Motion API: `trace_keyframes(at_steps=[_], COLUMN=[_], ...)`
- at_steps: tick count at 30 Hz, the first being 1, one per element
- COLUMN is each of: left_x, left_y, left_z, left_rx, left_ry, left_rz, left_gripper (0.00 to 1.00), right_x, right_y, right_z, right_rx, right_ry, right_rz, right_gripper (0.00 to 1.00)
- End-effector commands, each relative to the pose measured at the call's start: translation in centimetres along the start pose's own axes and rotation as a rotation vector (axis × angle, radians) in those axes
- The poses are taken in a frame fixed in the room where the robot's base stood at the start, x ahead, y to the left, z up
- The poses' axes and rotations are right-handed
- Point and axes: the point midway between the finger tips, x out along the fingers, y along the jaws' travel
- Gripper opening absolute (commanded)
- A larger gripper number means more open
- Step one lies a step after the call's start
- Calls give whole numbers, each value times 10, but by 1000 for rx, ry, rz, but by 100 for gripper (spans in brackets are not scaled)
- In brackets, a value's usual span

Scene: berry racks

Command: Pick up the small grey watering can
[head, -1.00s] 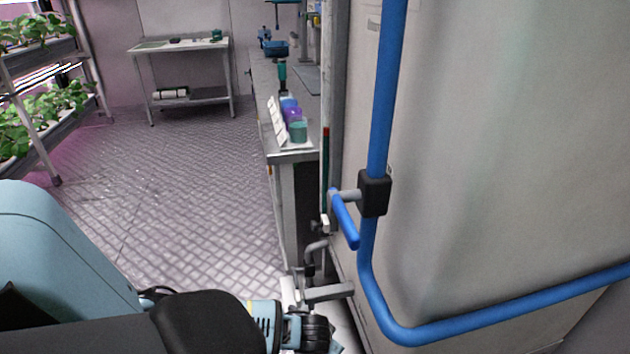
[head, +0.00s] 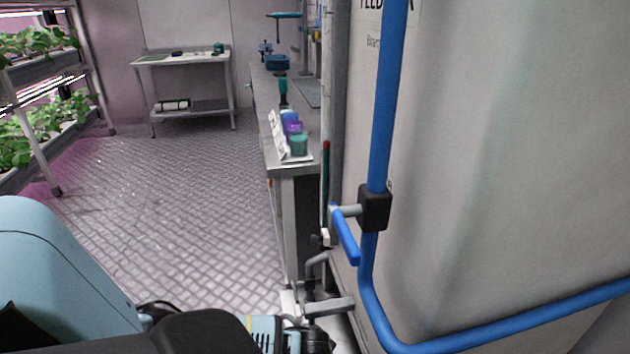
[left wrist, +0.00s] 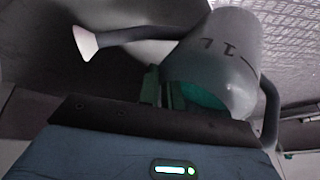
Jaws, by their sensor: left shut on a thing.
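The small grey watering can (left wrist: 225,60) shows in the left wrist view, tilted, with a "1L" mark on its side. Its dark spout (left wrist: 130,37) points left and ends in a pale rose, and a dark handle curves down at its right. My left gripper (left wrist: 165,90) is shut on the can near its open rim; the exact contact is partly hidden by the gripper body. In the head view my left wrist is at the bottom edge, its fingers are cut off, and I cannot make out the can there. My right gripper is not in view.
A large pale tank (head: 480,180) with a blue pipe (head: 380,120) fills the right side. Grey pipework (head: 318,262) stands low beside my left wrist. A bench (head: 290,168) with coloured pots lies beyond. Plant racks (head: 45,150) stand at left. The floor (head: 170,210) between is clear.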

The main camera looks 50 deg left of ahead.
Motion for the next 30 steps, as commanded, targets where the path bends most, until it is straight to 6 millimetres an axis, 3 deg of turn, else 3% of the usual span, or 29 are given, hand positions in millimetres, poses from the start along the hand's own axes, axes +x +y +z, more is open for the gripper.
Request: trace_keyframes(at_steps=[30], left_x=[-10], left_y=[-2], left_z=[-9], left_rx=[0], left_ry=[10], left_rz=[-2], left_gripper=[0], right_x=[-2], right_y=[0], right_z=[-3], right_rx=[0], right_ry=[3], right_rz=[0], right_gripper=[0])
